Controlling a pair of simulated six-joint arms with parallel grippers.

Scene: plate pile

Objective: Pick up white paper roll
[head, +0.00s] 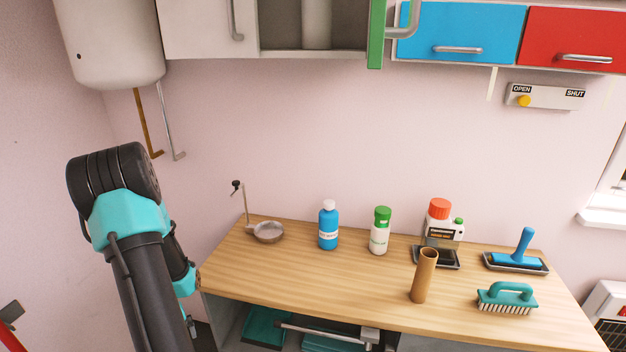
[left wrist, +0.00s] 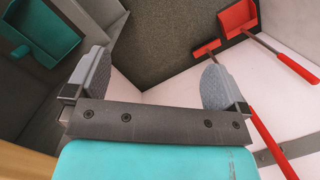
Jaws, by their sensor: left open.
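A bare brown cardboard tube (head: 424,276) stands upright near the front edge of the wooden counter (head: 300,290). My left gripper (left wrist: 153,70) shows in the left wrist view with its two grey fingers wide apart and nothing between them. It points down toward the grey floor, beside the counter's left end. In the head view my left arm is at the left and its fingers are hidden. My right gripper is in neither view.
On the counter stand a pan (head: 268,233), blue bottle (head: 328,228), white bottle with green cap (head: 380,232), red-capped container (head: 439,222), blue-handled tool (head: 521,248) and teal brush (head: 507,299). A red dustpan (left wrist: 238,18) and red handles lie below. Cabinets hang above.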

